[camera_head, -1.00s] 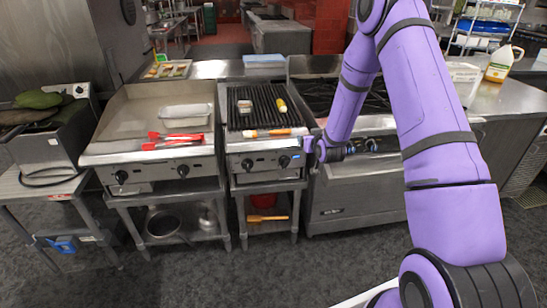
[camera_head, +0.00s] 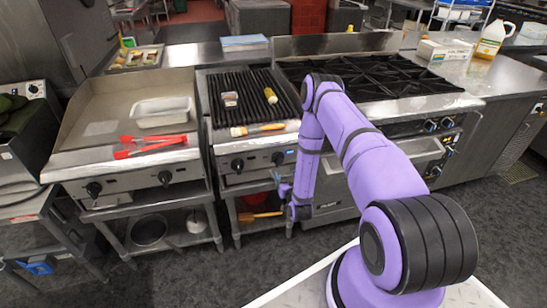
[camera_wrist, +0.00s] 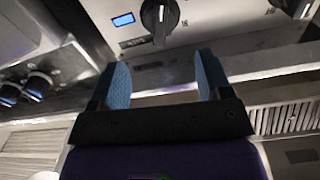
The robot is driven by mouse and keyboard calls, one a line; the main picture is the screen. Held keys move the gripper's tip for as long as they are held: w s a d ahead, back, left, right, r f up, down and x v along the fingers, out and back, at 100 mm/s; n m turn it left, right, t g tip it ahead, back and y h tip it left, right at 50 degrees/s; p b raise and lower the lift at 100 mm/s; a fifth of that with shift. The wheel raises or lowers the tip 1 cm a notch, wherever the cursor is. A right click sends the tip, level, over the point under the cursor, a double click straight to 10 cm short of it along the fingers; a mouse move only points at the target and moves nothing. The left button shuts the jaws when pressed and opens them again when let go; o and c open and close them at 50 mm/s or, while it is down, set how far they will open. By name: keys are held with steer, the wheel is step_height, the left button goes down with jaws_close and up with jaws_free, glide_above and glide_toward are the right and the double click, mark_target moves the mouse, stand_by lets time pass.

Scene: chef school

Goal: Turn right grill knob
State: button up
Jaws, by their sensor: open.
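The grill (camera_head: 262,116) has a black ribbed grate and a steel front panel. Its right knob (camera_head: 277,158) is black and round with a pointer ridge. In the wrist view this right knob (camera_wrist: 159,18) is at the top, beside a small blue display (camera_wrist: 123,19). My gripper (camera_head: 281,184) is just below that knob in the head view. In the wrist view my gripper (camera_wrist: 163,80) is open and empty. Its two blue fingers point at the panel, with the knob beyond and between them, apart from both. The grill's left knob (camera_head: 237,165) is further left.
A range (camera_head: 375,78) with burners and knobs stands right of the grill. A brush (camera_head: 258,129) lies on the grill's front edge. Shelves sit below.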

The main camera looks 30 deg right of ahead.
mark_target(281, 163)
steer(key=x, duration=1)
steer(key=shift+w, duration=0.3)
steer(key=c, duration=0.6)
steer(key=shift+c, duration=0.2)
steer(key=shift+d+m, duration=0.1)
steer(key=shift+m, duration=0.2)
steer(key=m, duration=0.5)
steer(key=shift+d+f+m, duration=0.1)
steer(key=shift+m, duration=0.2)
steer(key=m, duration=0.5)
steer(key=shift+f+m, duration=0.1)
steer(key=shift+m, duration=0.3)
